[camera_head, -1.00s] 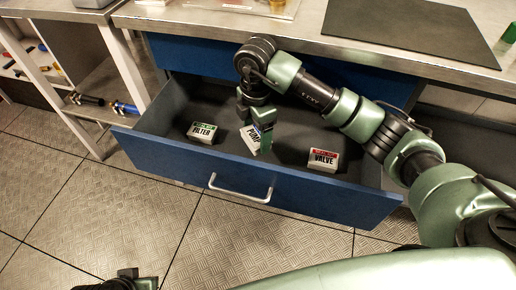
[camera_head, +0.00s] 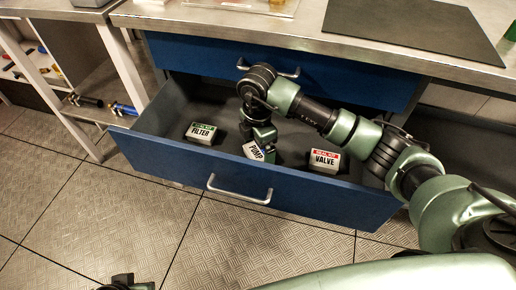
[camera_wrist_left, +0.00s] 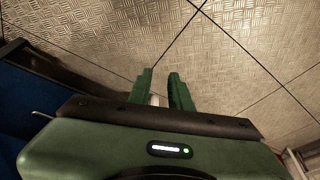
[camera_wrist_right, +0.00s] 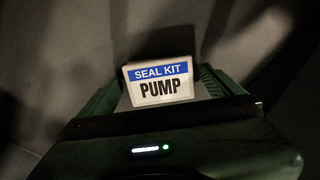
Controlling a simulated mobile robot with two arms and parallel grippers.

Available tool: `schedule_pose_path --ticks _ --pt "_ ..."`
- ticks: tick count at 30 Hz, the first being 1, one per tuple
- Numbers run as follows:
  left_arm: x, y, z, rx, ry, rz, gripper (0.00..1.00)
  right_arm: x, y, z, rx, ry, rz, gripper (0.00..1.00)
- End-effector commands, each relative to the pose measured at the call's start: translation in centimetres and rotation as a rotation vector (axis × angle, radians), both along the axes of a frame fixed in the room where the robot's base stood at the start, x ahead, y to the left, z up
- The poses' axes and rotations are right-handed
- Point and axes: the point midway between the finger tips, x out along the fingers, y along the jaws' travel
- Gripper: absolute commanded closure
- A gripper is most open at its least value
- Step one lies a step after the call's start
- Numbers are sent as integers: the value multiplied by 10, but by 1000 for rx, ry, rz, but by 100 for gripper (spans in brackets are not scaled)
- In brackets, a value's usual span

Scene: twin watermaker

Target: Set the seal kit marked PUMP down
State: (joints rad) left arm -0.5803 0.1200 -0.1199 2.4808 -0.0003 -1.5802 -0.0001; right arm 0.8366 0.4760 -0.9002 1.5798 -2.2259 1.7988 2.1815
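The seal kit marked PUMP (camera_head: 255,151) is a small white box with a blue band, inside the open drawer (camera_head: 158,158). My right gripper (camera_head: 262,143) reaches down into the drawer from above and is shut on the PUMP kit. In the right wrist view the kit (camera_wrist_right: 160,82) sits between the two green fingers, its label facing the camera. I cannot tell whether its underside touches the drawer floor. My left gripper (camera_wrist_left: 162,85) is empty over the patterned floor, with a narrow gap between its fingers.
The FILTER kit (camera_head: 201,132) with a green band lies left in the drawer. The VALVE kit (camera_head: 325,160) with a red band lies right. Bare drawer floor separates them from the PUMP kit. The worktop (camera_head: 245,28) overhangs behind; the drawer front has a handle (camera_head: 238,190).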

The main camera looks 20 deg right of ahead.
Motion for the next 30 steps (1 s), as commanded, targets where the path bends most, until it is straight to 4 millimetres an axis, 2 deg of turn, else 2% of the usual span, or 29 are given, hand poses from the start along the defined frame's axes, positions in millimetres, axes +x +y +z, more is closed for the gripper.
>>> schedule_pose_path --ticks 11,14,20,22,27,30 --pt "0 0 2 0 0 0 80 0 0 6 0 -1 0 3" --pt "0 0 6 0 0 0 80 1 0 19 2 -4 1 3" --pt "1 0 15 -2 -4 0 80 1 0 62 1 -6 1 3" --pt "6 -1 -7 1 15 -1 80 1 0 77 1 -4 1 3" --pt "12 -2 -30 1 24 -2 80 1 0 106 1 -3 1 3" --pt "13 -3 -38 1 27 -3 80 1 0 117 0 -2 0 3"
